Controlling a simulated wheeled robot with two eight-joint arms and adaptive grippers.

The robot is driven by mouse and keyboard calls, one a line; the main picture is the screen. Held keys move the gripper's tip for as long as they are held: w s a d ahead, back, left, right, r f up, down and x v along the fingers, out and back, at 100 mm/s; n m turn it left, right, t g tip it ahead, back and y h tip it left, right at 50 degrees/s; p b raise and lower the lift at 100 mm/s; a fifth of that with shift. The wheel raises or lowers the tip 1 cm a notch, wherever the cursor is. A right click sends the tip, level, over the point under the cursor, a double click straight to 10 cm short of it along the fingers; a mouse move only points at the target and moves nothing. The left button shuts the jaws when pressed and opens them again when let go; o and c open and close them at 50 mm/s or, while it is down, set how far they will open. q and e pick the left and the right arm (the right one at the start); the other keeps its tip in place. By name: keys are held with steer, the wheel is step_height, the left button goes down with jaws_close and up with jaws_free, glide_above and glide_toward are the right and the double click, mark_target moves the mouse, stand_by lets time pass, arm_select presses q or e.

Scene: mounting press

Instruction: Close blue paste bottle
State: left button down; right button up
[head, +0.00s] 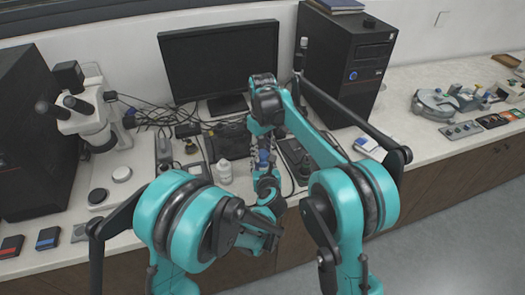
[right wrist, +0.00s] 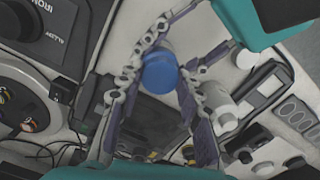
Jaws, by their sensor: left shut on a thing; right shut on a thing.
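The round blue cap (right wrist: 159,70) of the paste bottle sits between the fingers of my right gripper (right wrist: 160,72) in the right wrist view. In the head view my right gripper (head: 263,150) reaches down from above over the bench's front part, shut on the blue cap. My left gripper (head: 267,183) is just below it, close to the bench's front edge, and is shut on the bottle. The bottle's body is mostly hidden by the grippers. I cannot tell whether cap and bottle touch or how far the cap is turned.
A white bottle (head: 224,171) stands left of the grippers; it also shows in the right wrist view (right wrist: 221,108). A microscope (head: 88,112) stands at the left. A monitor (head: 220,60) and a black computer tower (head: 345,62) stand behind. Cables lie across the bench.

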steer(key=m, duration=1.1)
steer(key=shift+m, duration=0.3)
steer(key=o, duration=1.3)
steer(key=shift+r, duration=0.1)
steer(key=shift+r, duration=2.1)
steer(key=shift+c, duration=0.5)
